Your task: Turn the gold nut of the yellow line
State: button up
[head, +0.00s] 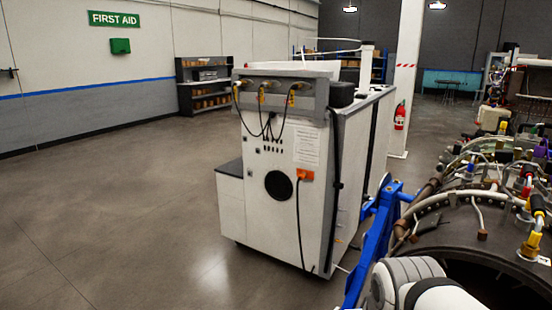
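At the right edge stands a dark round turbine engine (450,232) with pipes and fittings along its top. A gold nut (531,246) sits on its near rim, below a line with a yellow and black sleeve (537,206). The right side of that line is cut by the picture edge. A smaller yellow fitting (502,128) shows farther back on the engine; whether it has a nut is too small to tell. A white and grey rounded part at the bottom right looks like my arm; my gripper is not in view.
A white wheeled cabinet (284,205) with hanging cables stands in the middle. A blue stand (372,235) supports the engine's left side. A white post (407,80) with a fire extinguisher (400,117) stands behind. The floor at left is clear.

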aim_at(526, 250)
jog(key=u, duration=0.05)
jog(key=k, duration=1.4)
jog(key=z, duration=0.45)
jog(key=i, duration=0.9)
jog(key=z, duration=0.05)
